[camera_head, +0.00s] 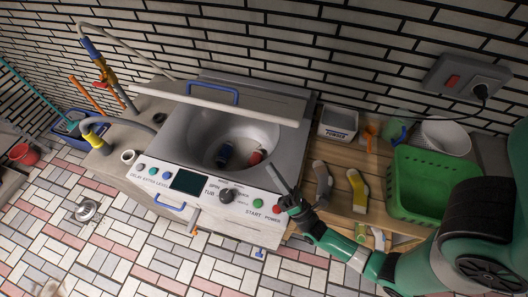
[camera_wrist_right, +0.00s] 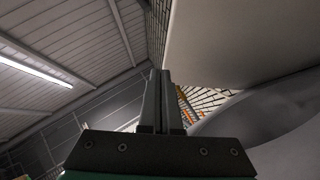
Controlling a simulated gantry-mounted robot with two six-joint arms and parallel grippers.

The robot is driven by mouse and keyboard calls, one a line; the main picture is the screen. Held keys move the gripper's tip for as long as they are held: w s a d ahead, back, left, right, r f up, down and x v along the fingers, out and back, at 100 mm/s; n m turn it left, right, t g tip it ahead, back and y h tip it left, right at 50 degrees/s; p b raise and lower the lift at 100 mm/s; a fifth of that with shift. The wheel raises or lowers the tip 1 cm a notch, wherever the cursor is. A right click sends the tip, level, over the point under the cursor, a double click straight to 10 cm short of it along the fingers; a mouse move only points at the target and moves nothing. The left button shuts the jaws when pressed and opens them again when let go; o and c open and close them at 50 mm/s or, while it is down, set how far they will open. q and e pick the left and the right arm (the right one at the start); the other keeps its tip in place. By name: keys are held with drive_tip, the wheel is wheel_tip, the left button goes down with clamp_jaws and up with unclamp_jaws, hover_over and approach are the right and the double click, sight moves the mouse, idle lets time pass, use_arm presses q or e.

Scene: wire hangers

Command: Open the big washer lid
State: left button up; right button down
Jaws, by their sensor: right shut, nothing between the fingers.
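The big washer (camera_head: 175,152) stands against the brick wall, with its front panel of buttons and a dial facing me. Its lid (camera_head: 255,101), with a blue handle (camera_head: 212,91), is tilted up at the back, and the round tub (camera_head: 225,133) shows below it. My right gripper (camera_head: 271,168) is shut and empty over the tub's front right edge, apart from the lid's front edge. In the right wrist view its fingers (camera_wrist_right: 156,76) are together, with a large pale surface, probably the lid's underside (camera_wrist_right: 230,40), to their right. My left gripper is out of view.
A dark blue and a red item (camera_head: 257,156) lie in the tub. A wooden shelf to the right holds a white powder box (camera_head: 339,124), bottles (camera_head: 358,188) and a green basket (camera_head: 410,209). A hose rises at the left. The tiled floor in front is mostly clear.

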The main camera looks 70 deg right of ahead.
drive_tip(key=w+d+r+p, duration=0.3)
drive_tip(key=w+d+r, duration=0.4)
drive_tip(key=shift+w, duration=0.2)
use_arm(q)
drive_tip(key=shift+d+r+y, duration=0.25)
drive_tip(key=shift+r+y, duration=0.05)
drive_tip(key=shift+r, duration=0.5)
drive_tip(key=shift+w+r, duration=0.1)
use_arm(e)
drive_tip(key=shift+r, duration=0.1)
